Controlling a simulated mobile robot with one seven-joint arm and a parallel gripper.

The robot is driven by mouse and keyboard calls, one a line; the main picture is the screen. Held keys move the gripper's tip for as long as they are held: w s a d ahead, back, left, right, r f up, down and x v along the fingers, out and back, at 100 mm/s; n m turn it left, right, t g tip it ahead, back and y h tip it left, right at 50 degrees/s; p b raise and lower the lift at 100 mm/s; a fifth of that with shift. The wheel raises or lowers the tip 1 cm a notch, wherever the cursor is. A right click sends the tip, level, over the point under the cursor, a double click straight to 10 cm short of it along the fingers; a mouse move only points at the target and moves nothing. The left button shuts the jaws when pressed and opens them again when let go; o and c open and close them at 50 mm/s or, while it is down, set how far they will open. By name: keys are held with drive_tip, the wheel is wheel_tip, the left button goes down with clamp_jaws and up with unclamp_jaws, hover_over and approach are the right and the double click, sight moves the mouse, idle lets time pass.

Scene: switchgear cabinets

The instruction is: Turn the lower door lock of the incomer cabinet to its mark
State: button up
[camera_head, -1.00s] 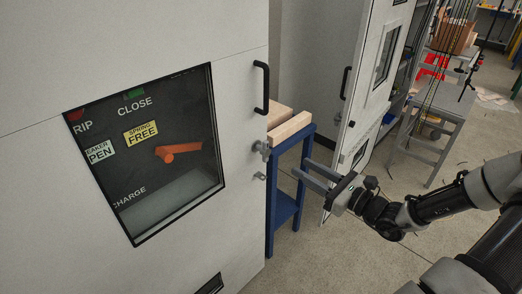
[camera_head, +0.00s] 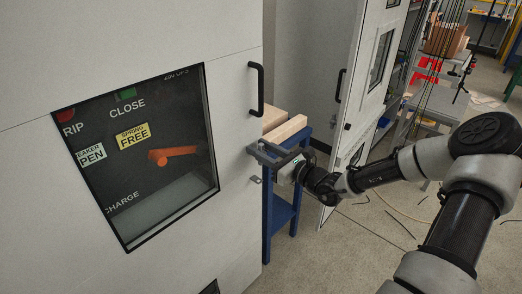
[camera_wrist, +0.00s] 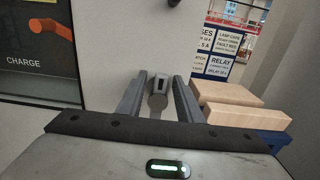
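The incomer cabinet's grey door (camera_head: 228,130) fills the left of the head view. A grey lock with a handle piece (camera_wrist: 158,92) projects from the door in the wrist view. My gripper (camera_head: 259,149) is at the door's right edge, below the black door handle (camera_head: 256,88). Its two fingers (camera_wrist: 160,78) are open, one on each side of the lock; I see gaps and no clear contact. In the head view the fingers largely hide this lock. A small grey fitting (camera_head: 255,180) sits on the door just below the gripper. I cannot make out a mark.
A blue stand (camera_head: 283,212) with wooden blocks (camera_head: 286,129) is close behind my gripper. Another cabinet's door (camera_head: 352,110) stands open to the right. The door window (camera_head: 150,150) shows an orange handle. Floor is free at lower right.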

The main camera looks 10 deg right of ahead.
clamp_jaws()
drive_tip(key=shift+r+p, duration=0.15)
drive_tip(key=shift+p, duration=0.35)
drive_tip(key=m+p, duration=0.2)
drive_tip(key=shift+d+r+p, duration=0.1)
drive_tip(key=shift+d+p, duration=0.05)
drive_tip(key=shift+p, duration=0.25)
drive_tip(key=m+p, duration=0.4)
drive_tip(key=shift+w+d+f+m+p, duration=0.2)
drive_tip(key=shift+w+d+m+p, duration=0.1)
drive_tip(key=shift+p, duration=0.1)
drive_tip(key=m+p, duration=0.2)
drive_tip(key=m, duration=0.1)
drive_tip(key=f+m+p, duration=0.1)
drive_tip(key=m, duration=0.1)
drive_tip(key=shift+w+d, duration=0.15)
drive_tip(key=shift+d, duration=0.1)
drive_tip(key=m, duration=0.3)
drive_tip(key=f+m+p, duration=0.1)
drive_tip(key=m, duration=0.2)
drive_tip(key=shift+w+d, duration=0.1)
drive_tip(key=shift+f+m+p, duration=0.1)
drive_tip(key=shift+m+p, duration=0.2)
